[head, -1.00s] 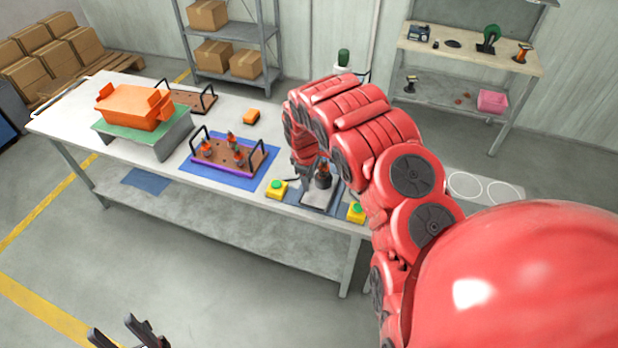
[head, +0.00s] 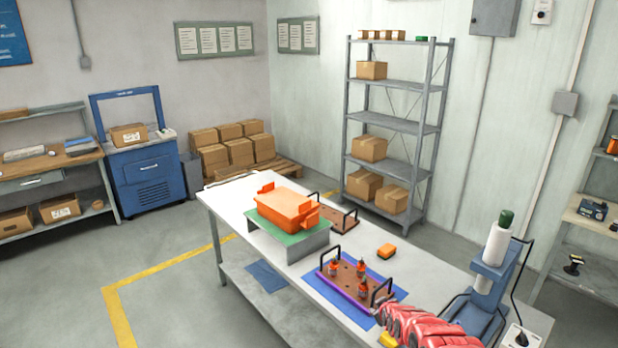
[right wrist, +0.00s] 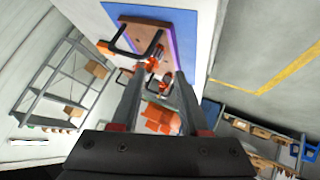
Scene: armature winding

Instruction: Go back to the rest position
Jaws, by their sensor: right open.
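My right arm comes in at the bottom right of the head view, and its red links hide part of the table. In the right wrist view my right gripper (right wrist: 160,72) is open, with two dark fingers apart. Beyond its fingertips show the brown tray (right wrist: 140,35) and some orange-topped armatures. In the head view the tray (head: 347,282) lies on a blue mat (head: 398,294) and holds three armatures (head: 361,268). My left gripper is not in view.
The white table (head: 236,198) carries an orange bin (head: 285,207) on a green-topped stand (head: 301,243), an orange block (head: 386,251), another tray (head: 342,221) and a blue machine (head: 490,270). A shelf rack (head: 398,126) stands behind. Floor at the left is clear.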

